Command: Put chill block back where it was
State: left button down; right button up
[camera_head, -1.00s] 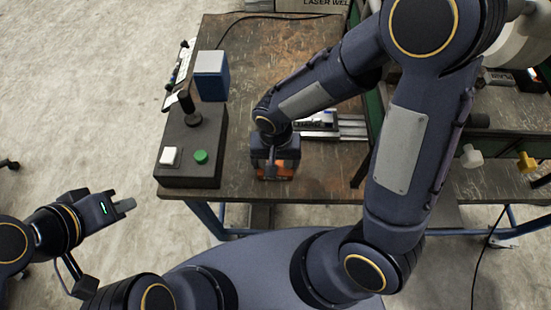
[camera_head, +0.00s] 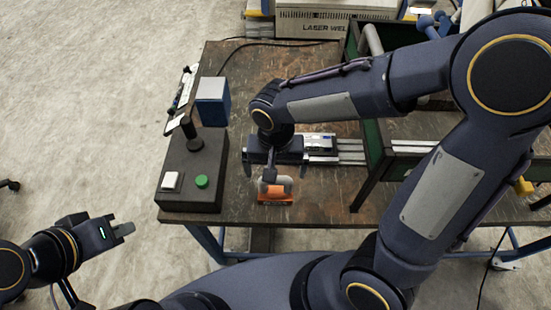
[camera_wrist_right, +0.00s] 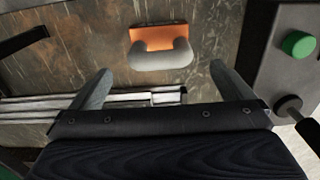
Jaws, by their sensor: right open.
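The chill block, which I take to be the orange block with a grey loop handle (camera_head: 274,197), sits on the worn table near its front edge, right of the dark control box. In the right wrist view the block (camera_wrist_right: 158,38) lies beyond my fingertips with its handle toward me. My right gripper (camera_head: 275,170) is open just behind the block, with its fingers spread wider than the block and nothing between them. My left gripper (camera_head: 126,229) is off the table at the left; its finger gap is not clear.
The dark control box (camera_head: 190,190) has a green button (camera_head: 202,181), a white switch (camera_head: 172,181) and a black post. A blue-and-white box (camera_head: 211,97) stands behind it. A silver rail (camera_head: 345,150) runs right, toward a green frame (camera_head: 374,150). Bare tabletop surrounds the block.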

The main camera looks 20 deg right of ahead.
pick_arm(q)
jog(key=shift+r, duration=0.15)
pick_arm(e)
jog(key=shift+r, duration=1.65)
